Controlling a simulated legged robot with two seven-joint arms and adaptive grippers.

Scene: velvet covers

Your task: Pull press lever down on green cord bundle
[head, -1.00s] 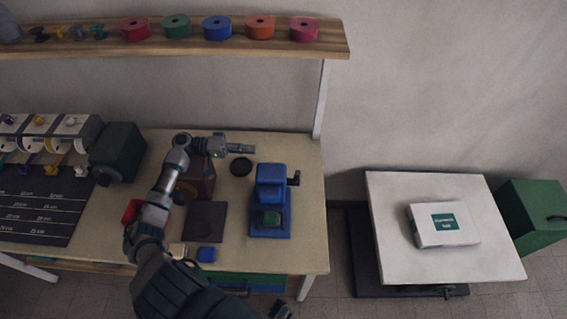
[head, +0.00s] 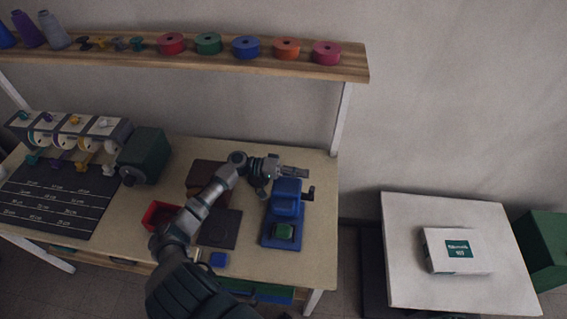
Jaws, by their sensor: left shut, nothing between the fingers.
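The blue press (head: 286,203) stands on the workbench right of its middle. Its dark press lever (head: 308,194) sticks out on the right side of its head. A green cord bundle (head: 284,231) lies on the press base, below the head. My left gripper (head: 302,171) is shut and empty. In the picture it is just above the top of the press and points right, its tip up and left of the lever. I cannot tell if it touches the press. My right gripper is not in view.
A dark flat pad (head: 220,229) and a red bin (head: 161,215) lie near my left arm. A dark green machine (head: 146,155) stands at left. A shelf (head: 130,51) with coloured rolls runs behind. A white table (head: 405,235) with a white box (head: 456,250) is at right.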

